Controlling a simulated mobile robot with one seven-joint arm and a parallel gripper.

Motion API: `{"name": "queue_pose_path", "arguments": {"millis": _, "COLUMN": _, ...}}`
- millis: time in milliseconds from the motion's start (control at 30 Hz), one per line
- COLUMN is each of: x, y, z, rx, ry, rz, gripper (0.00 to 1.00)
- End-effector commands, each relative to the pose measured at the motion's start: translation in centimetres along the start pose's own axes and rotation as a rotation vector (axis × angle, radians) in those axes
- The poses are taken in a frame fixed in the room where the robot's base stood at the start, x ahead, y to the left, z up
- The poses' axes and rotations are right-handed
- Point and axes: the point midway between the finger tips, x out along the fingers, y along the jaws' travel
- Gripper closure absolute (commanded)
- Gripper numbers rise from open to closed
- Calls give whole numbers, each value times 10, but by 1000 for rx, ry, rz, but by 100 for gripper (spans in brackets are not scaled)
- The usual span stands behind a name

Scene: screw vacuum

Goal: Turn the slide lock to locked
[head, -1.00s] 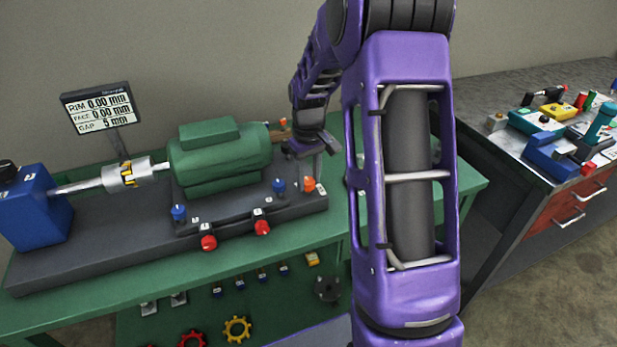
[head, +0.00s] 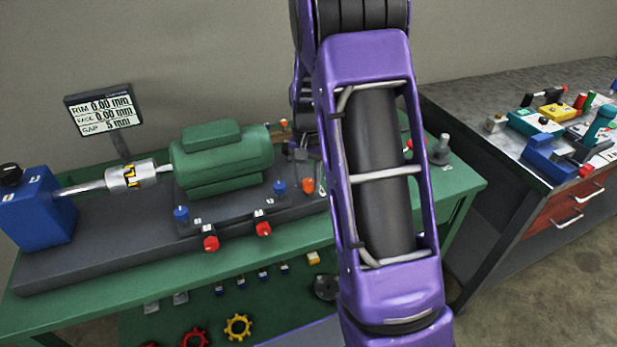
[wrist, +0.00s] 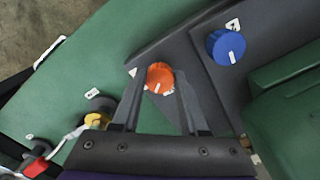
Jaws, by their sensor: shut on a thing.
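An orange knob (wrist: 158,76) with a white mark on its top stands at the end of the dark base plate. It also shows in the head view (head: 308,185), right of a blue knob (head: 280,188). My gripper (wrist: 160,78) is shut on the orange knob, one finger on each side, in the wrist view. The blue knob (wrist: 225,46) is apart from my gripper. I cannot read which knob is labelled the slide lock. In the head view my arm hides much of the area around the gripper.
A green motor (head: 222,158) sits on the dark base plate, with red knobs (head: 211,243) along its front. A blue block (head: 40,210) and a gauge display (head: 103,110) stand left. A yellow part (wrist: 97,121) and a red part (wrist: 37,168) lie near the gripper on the green bench.

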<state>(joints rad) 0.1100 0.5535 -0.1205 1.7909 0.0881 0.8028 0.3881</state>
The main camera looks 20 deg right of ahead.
Motion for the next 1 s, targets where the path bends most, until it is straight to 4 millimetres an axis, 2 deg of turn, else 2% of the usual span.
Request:
{"name": "queue_pose_path", "arguments": {"millis": 500, "x": -2, "y": -2, "z": -1, "rx": 453, "ry": 2, "rz": 0, "gripper": 100}}
{"name": "queue_pose_path", "arguments": {"millis": 700, "x": -2, "y": -2, "z": -1, "rx": 570, "ry": 2, "rz": -1, "gripper": 100}}
{"name": "queue_pose_path", "arguments": {"millis": 1000, "x": -1, "y": -2, "z": -1, "rx": 655, "ry": 2, "rz": -2, "gripper": 100}}
